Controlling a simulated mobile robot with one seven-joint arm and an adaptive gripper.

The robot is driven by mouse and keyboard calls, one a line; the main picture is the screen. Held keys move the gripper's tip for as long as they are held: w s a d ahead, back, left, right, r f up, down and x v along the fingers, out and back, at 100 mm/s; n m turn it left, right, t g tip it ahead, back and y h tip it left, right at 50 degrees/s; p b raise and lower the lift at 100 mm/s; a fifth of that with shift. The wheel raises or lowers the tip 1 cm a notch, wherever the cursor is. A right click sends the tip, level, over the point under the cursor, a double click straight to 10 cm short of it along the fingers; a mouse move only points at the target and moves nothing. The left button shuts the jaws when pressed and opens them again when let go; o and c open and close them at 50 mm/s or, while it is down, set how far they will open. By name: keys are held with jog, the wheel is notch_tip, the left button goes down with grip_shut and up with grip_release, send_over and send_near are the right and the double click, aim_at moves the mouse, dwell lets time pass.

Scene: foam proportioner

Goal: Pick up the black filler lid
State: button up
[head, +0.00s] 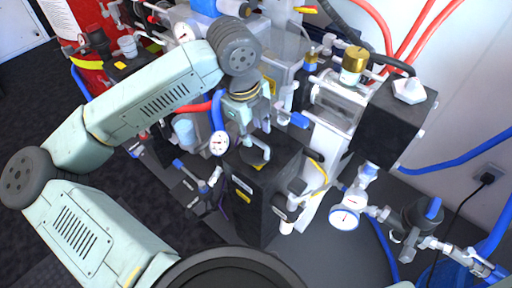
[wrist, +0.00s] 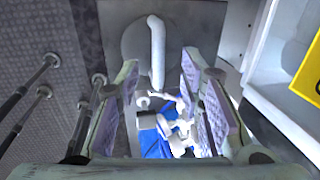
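My gripper (head: 250,138) hangs over the top of a black tank (head: 256,200) in the middle of the head view. In the wrist view my gripper (wrist: 160,75) is open, its padded fingers wide apart with nothing clasped between them. A dark grey round disc with a pale upright handle (wrist: 157,45) shows ahead of the fingertips there. It looks like the filler lid, but I cannot be sure. In the head view my gripper partly hides the tank top, and I cannot make out the lid clearly.
A pressure gauge (head: 219,144) stands close left of my gripper, and another gauge (head: 344,217) is at the right. A black box with a white knob (head: 408,90) and a clear cylinder (head: 338,100) stand behind right. Blue and white fittings (wrist: 165,135) lie below in the wrist view.

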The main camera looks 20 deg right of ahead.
aim_at(254, 139)
jog(key=f, duration=0.2)
jog(key=w+f+p, duration=0.1)
jog(key=f, duration=0.2)
jog(key=shift+d, duration=0.2)
jog(key=shift+c, duration=0.2)
grip_shut()
